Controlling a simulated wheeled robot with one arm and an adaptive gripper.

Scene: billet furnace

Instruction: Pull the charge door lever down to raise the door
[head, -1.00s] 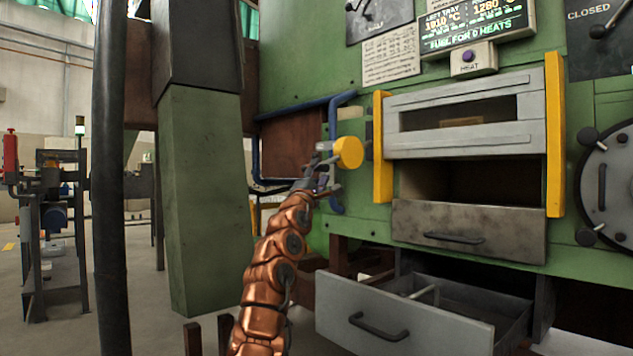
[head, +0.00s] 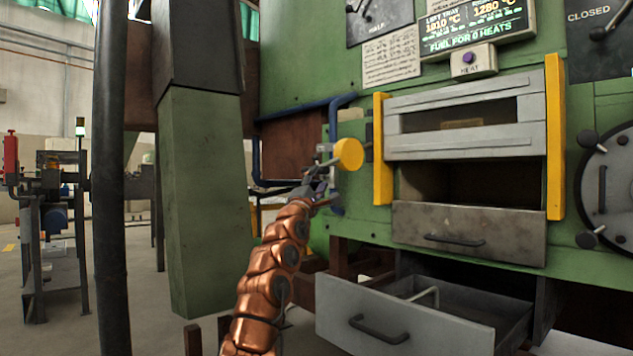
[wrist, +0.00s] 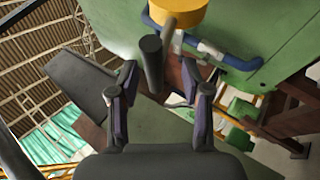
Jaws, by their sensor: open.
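The charge door lever shows as a yellow round knob (head: 348,154) on the green furnace front, left of the door; its yellow end is also at the top of the wrist view (wrist: 178,12). A dark round bar (wrist: 152,62) by the knob appears between my fingertips in the wrist view. My gripper (head: 320,187) is open and empty, just below and left of the knob; the wrist view shows its spread fingers (wrist: 159,78). I cannot tell whether they touch the bar. The grey slotted door (head: 465,145) sits between yellow rails, with a dark opening below it.
A grey drawer (head: 370,320) stands pulled out at lower right, beneath a shut stained drawer (head: 470,232). A green column (head: 205,200) and a dark post (head: 110,180) stand left of my arm. Blue pipes (head: 331,115) run behind the lever.

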